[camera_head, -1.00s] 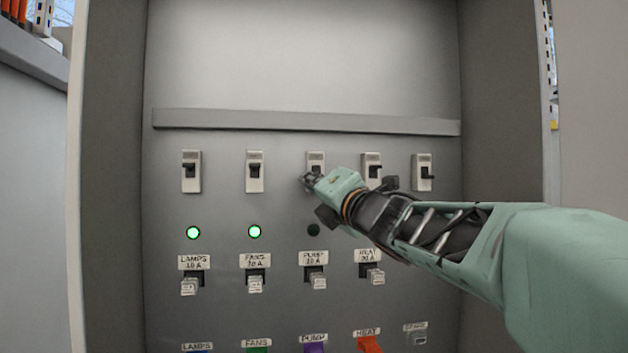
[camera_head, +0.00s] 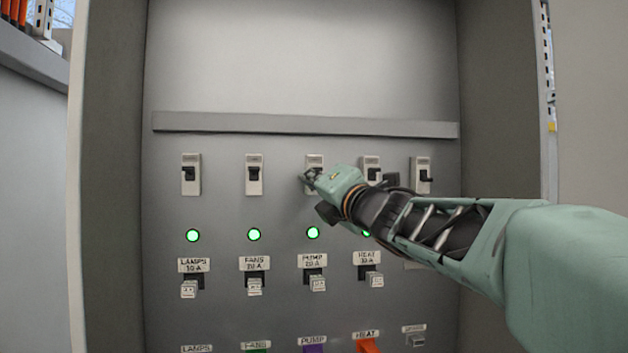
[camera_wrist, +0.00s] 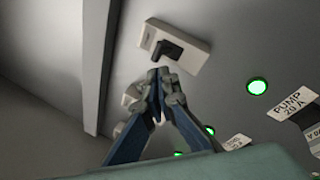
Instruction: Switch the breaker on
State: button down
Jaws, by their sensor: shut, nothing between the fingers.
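The pump breaker (camera_head: 315,162) is a pale switch with a black lever, third in the top row of the grey panel. It also shows in the wrist view (camera_wrist: 194,53). Below it, the pump lamp (camera_head: 313,232) glows green, and it glows in the wrist view (camera_wrist: 257,86) too. My gripper (camera_head: 307,179) is shut and empty, its tips at the lower part of this breaker. In the wrist view my gripper (camera_wrist: 162,76) has its fingertips together just below the black lever (camera_wrist: 166,50). I cannot tell whether they touch it. My gripper partly hides the breaker in the head view.
The lamps breaker (camera_head: 191,174) and fans breaker (camera_head: 254,174) stand to the left. The heat breaker (camera_head: 371,164) and another breaker (camera_head: 421,174) stand to the right, close to my arm. A grey rail (camera_head: 300,124) runs above the row. Labelled plugs hang below.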

jog(key=shift+r, duration=0.1)
jog(key=shift+r, duration=4.95)
